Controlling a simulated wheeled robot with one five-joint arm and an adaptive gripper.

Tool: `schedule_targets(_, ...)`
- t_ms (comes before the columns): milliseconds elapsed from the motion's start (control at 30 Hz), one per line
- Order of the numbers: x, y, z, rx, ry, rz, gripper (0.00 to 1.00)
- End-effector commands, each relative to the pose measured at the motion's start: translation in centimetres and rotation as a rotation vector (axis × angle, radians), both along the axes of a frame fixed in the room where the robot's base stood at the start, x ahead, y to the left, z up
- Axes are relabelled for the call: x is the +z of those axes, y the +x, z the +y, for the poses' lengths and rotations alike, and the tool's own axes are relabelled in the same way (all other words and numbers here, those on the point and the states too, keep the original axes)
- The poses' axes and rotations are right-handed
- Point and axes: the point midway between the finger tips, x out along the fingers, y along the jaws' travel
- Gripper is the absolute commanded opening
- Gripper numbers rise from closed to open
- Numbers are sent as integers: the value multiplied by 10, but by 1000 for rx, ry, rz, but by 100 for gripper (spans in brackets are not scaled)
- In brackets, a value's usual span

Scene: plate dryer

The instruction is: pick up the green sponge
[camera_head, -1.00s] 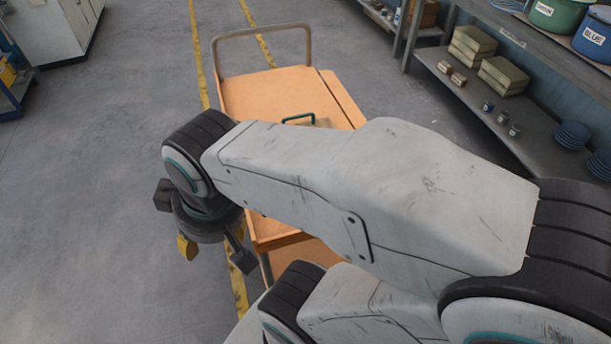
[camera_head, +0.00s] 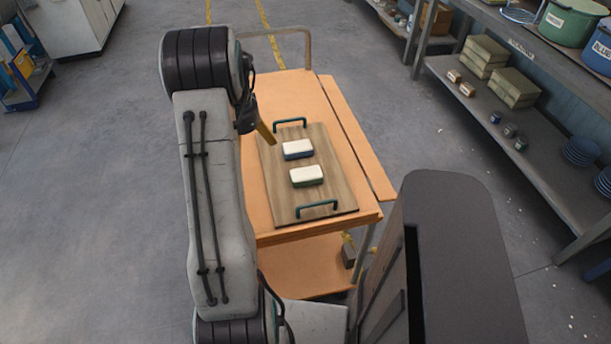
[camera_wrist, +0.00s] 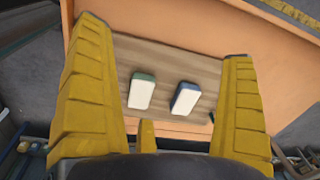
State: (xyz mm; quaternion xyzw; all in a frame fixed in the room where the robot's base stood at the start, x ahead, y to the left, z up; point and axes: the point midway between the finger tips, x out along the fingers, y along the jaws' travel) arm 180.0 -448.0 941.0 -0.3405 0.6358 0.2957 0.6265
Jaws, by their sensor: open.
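The green sponge (camera_head: 307,176) has a white top and a green lower part. It lies on a wooden tray (camera_head: 338,188) on the orange cart, nearer to me than the blue-and-white sponge (camera_head: 297,149). In the wrist view the green sponge (camera_wrist: 142,92) is left of the blue one (camera_wrist: 186,98), and both appear between the yellow fingers. My gripper (camera_head: 264,132) is open and empty, at the tray's far left corner in the head view. It also shows in the wrist view (camera_wrist: 165,42). One finger is mostly hidden in the head view.
The tray has a teal handle at its far end (camera_head: 290,122) and one at its near end (camera_head: 317,208). The orange cart (camera_head: 345,130) has a metal push bar behind it. A grey shelf (camera_head: 530,130) with boxes, tins and plates stands at right.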

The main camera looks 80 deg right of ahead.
Motion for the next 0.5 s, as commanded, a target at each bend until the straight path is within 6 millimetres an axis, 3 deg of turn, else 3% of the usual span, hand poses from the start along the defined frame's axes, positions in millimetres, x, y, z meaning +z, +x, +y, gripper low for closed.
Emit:
schedule_targets(33, -17, -27, -14, -98, 18, 2, 100)
schedule_targets(200, -56, -94, -42, -349, 45, 1, 100)
schedule_targets(333, -77, -128, -50, -468, 58, 0, 100)
schedule_targets(500, -93, -149, -53, -539, 66, 0, 100)
